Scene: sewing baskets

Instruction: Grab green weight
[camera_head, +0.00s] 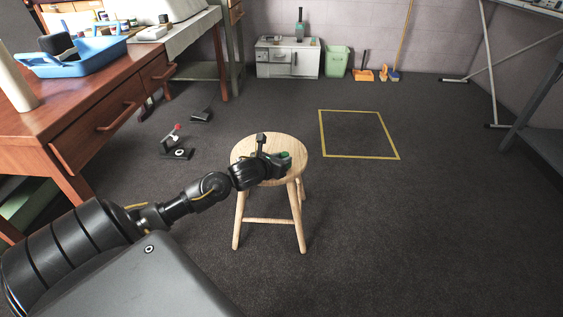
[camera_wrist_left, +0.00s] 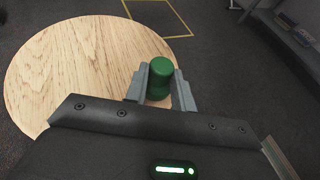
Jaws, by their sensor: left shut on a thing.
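The green weight (camera_wrist_left: 160,73) is a small dark green cylinder between the two grey fingers of my left gripper (camera_wrist_left: 159,82) in the left wrist view. The fingers are shut on it at the edge of the round wooden stool (camera_wrist_left: 75,70). In the head view the stool (camera_head: 270,141) stands on the dark floor, with my left gripper (camera_head: 282,160) over the right part of its seat. The weight shows there only as a small bit of green. I cannot tell if the weight still touches the seat. My right gripper is not in view.
A wooden desk (camera_head: 75,120) with a blue basket (camera_head: 75,57) stands at the left. A yellow floor square (camera_head: 360,157) lies to the right of the stool. A white cabinet (camera_head: 275,62) and green bin (camera_head: 337,62) stand at the back wall. The floor right of the stool is clear.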

